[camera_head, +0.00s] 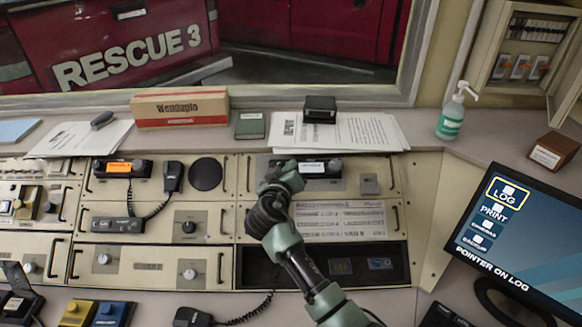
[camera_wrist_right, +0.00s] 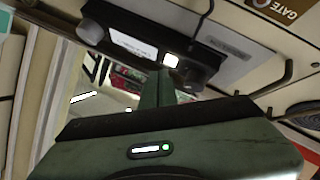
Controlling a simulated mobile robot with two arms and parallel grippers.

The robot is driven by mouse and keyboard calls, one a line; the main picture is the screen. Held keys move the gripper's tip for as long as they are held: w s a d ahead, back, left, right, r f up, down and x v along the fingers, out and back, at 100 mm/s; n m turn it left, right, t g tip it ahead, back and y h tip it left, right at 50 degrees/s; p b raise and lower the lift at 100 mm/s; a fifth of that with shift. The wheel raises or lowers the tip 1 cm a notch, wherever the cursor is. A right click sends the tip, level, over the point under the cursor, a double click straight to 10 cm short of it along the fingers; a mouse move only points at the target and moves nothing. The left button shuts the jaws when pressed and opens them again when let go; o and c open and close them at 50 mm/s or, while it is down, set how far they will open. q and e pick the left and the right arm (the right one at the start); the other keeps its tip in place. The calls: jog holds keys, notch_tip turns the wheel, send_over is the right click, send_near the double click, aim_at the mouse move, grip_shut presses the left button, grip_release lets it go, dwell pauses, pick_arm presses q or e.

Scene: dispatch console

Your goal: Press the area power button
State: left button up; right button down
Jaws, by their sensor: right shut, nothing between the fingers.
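A black console unit (camera_head: 318,169) with a white label strip is set in the upper middle panel. No lettering that I can read marks the area power button. My right gripper (camera_head: 276,172) is at the left end of the unit and partly covers it. Its shut green fingers (camera_wrist_right: 157,90) are just below the lit button in the wrist view. I cannot tell whether they touch. My left gripper is out of view.
An orange-lit radio (camera_head: 119,168) with a handset (camera_head: 173,178) and coiled cord sits to the left. Papers (camera_head: 340,132) and a black box (camera_head: 320,109) lie on the ledge behind. A monitor (camera_head: 515,240) stands at the right. A grey switch (camera_head: 370,184) is right of the unit.

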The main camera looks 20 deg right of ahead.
jog(key=s+r+p, duration=0.3)
jog(key=r+p, duration=0.1)
jog(key=r, duration=0.1)
jog(key=shift+a+p, duration=0.3)
jog(key=shift+a, duration=0.15)
jog(key=shift+s, duration=0.1)
dwell(2.0)
